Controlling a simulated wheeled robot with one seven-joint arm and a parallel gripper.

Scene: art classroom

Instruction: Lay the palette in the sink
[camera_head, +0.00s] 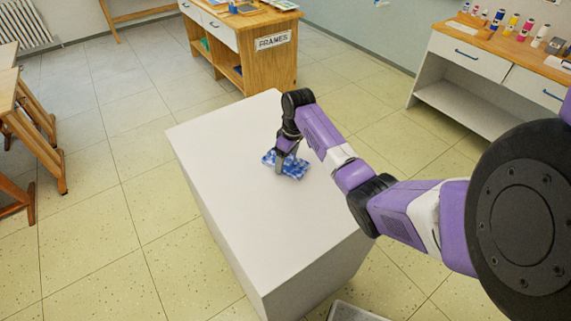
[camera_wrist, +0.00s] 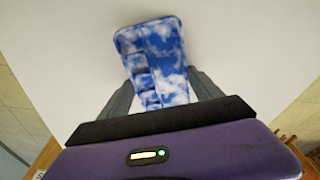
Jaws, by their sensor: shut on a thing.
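The palette (camera_head: 287,164) is blue with white cloud-like patches and lies on top of a white block-shaped stand (camera_head: 240,225). In the wrist view the palette (camera_wrist: 157,58) shows several small wells along its left side. My gripper (camera_head: 279,158) reaches down to the palette from above. In the wrist view my gripper (camera_wrist: 162,88) has one finger on each side of the near part of the palette, shut on it. The palette appears to be at the stand's surface; I cannot tell if it is lifted. No sink is clearly seen.
A wooden cabinet marked FRAMES (camera_head: 268,58) stands behind the stand. A white and wood counter (camera_head: 470,65) with paint bottles is at the right. Wooden easels or stools (camera_head: 40,140) stand at the left. A grey-rimmed object (camera_head: 350,312) shows at the bottom edge. Tiled floor is free left of the stand.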

